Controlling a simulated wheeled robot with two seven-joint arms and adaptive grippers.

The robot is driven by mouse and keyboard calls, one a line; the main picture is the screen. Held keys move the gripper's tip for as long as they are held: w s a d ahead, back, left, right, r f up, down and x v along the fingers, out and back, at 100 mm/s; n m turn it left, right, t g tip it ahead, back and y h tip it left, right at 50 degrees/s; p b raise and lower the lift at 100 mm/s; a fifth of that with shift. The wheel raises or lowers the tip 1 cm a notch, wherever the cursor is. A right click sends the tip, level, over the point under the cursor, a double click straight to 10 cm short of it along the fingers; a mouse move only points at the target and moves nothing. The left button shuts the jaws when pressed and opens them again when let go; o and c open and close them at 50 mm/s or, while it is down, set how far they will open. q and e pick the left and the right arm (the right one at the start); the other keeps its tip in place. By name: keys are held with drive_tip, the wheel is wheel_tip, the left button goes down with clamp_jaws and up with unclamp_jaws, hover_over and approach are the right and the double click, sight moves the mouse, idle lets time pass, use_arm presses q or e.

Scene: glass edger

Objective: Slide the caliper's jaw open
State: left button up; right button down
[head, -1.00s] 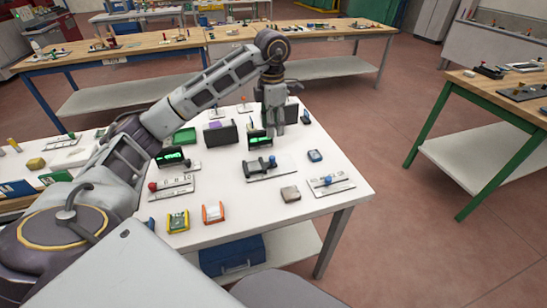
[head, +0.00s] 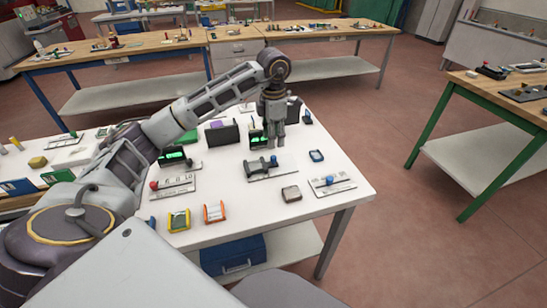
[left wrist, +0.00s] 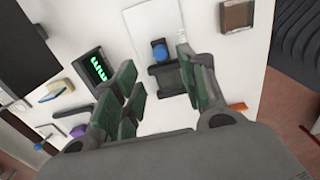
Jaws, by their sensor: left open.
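The caliper (head: 259,168) is a dark grey device with a blue knob on a light plate, near the middle of the white table. A small green-lit display (head: 255,138) stands behind it. My left gripper (head: 274,146) points down just behind the caliper, near the display, and hides part of it. In the left wrist view the open left gripper (left wrist: 155,70) has its fingers spread, with the blue knob (left wrist: 160,52) and dark jaw block (left wrist: 168,79) showing between them. I see nothing held. I cannot tell how far the jaw stands open. My right gripper is out of view.
On the white table (head: 335,215), a scale with a blue knob (head: 330,183) lies right and one with a red knob (head: 172,183) left. A blue-framed piece (head: 316,156), a brownish block (head: 291,194) and an orange-framed piece (head: 214,211) lie nearby. The front right corner is clear.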

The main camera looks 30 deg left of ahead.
sight(273, 156)
use_arm(q)
drive_tip(key=shift+f, duration=4.55)
clamp_jaws()
